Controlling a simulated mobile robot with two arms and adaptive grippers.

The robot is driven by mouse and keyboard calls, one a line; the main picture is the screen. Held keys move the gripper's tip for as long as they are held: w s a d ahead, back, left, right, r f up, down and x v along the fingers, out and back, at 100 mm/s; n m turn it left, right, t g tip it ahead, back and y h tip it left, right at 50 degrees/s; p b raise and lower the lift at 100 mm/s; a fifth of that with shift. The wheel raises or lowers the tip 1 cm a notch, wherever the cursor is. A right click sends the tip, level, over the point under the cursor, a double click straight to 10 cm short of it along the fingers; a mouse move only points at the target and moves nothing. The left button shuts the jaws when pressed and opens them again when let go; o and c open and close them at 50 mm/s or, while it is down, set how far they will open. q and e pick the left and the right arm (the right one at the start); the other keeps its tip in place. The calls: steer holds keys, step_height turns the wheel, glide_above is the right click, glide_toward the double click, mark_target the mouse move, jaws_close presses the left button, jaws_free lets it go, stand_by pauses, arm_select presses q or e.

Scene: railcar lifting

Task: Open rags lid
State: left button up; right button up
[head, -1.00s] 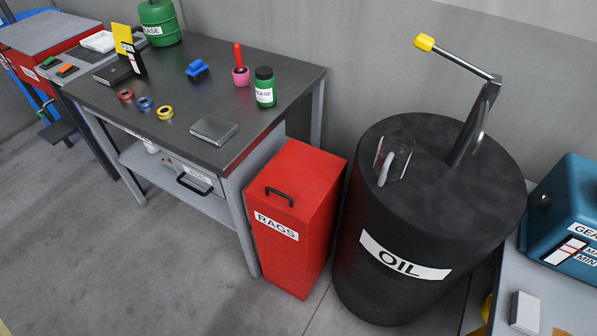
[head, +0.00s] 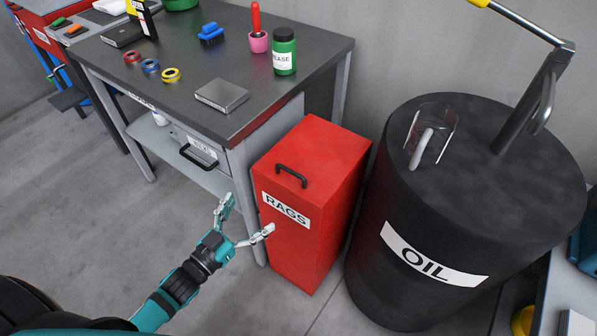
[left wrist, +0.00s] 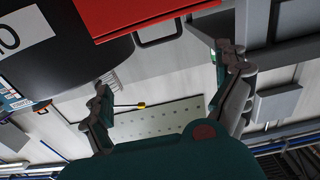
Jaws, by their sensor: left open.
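The red rags bin (head: 300,245) stands on the floor between the workbench and the oil drum. Its flat red lid (head: 325,150) is closed and has a black handle (head: 291,174) near the front edge. My left gripper (head: 246,221) is open and empty, low in front of the bin's left front side, below and left of the handle. In the left wrist view the open fingers (left wrist: 168,75) frame the left gripper's free gap. The red bin (left wrist: 150,12) and the black handle (left wrist: 160,32) show at the top there. My right gripper is not in view.
A workbench (head: 140,70) with a drawer, tape rolls, a grease jar (head: 284,52) and a small grey box (head: 221,95) stands left of the bin. A black oil drum (head: 440,220) with a crank stands close on the right. The floor in front is clear.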

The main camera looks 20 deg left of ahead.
mark_target(289, 172)
arm_select(q)
steer(key=x, duration=1.5)
steer(key=shift+w+d+p, duration=0.1)
steer(key=shift+w+p, duration=0.25)
steer(key=shift+w+d, duration=0.25)
steer(key=shift+w, duration=0.35)
steer(key=shift+c, duration=0.4)
